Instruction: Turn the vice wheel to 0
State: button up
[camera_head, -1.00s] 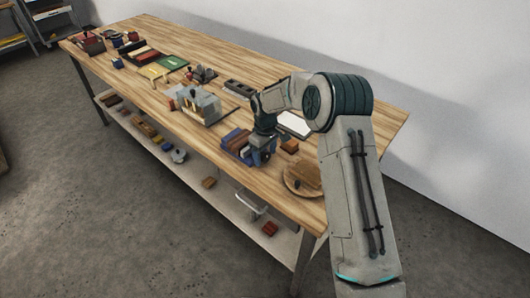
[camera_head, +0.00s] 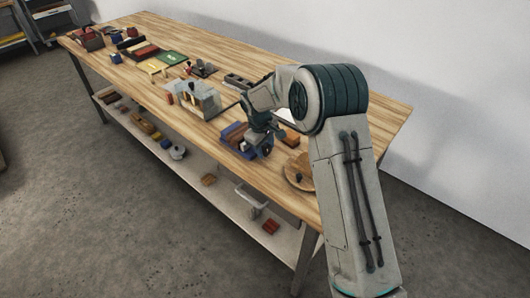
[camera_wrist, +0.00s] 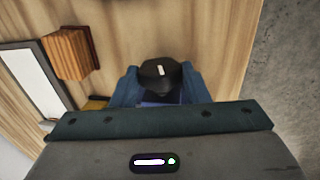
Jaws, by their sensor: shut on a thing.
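In the wrist view, a black many-sided knob (camera_wrist: 160,74) with a short white mark on its face sits between the blue fingers of my gripper (camera_wrist: 157,88). My gripper is shut on it. I cannot tell for sure that this knob is the vice wheel, and no numbers show on it. A blue-violet surface shows just below the knob, mostly hidden by my gripper. In the head view, my gripper (camera_head: 264,150) is low over the near edge of the bench, just right of a blue and red tray (camera_head: 229,133). What it holds is hidden there.
An orange-brown wooden block (camera_head: 292,139) and a round wooden board (camera_head: 297,180) lie right of my gripper. A white panel (camera_wrist: 32,83) lies behind it. A grey fixture (camera_head: 206,101) stands further left. The bench's right end (camera_head: 375,120) is largely clear.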

jog(key=t+h+b, duration=0.1)
jog(key=b, duration=0.2)
jog(key=t+b, duration=0.1)
jog(key=b, duration=0.3)
jog(key=f+t+h+b, duration=0.1)
jog(key=b, duration=0.2)
jog(key=shift+s+a+t+h, duration=0.3)
jog(key=t+h+b, duration=0.1)
jog(key=b, duration=0.4)
jog(key=shift+s, duration=0.1)
jog(key=shift+t+h+b, duration=0.3)
jog(key=shift+b, duration=0.05)
jog(key=shift+r+t+b, duration=0.25)
jog(key=shift+t+b, duration=0.05)
jog(key=shift+b, duration=0.25)
jog(key=o, duration=1)
jog(key=shift+c, duration=0.2)
jog(key=shift+f, duration=0.1)
jog(key=shift+p, duration=0.65)
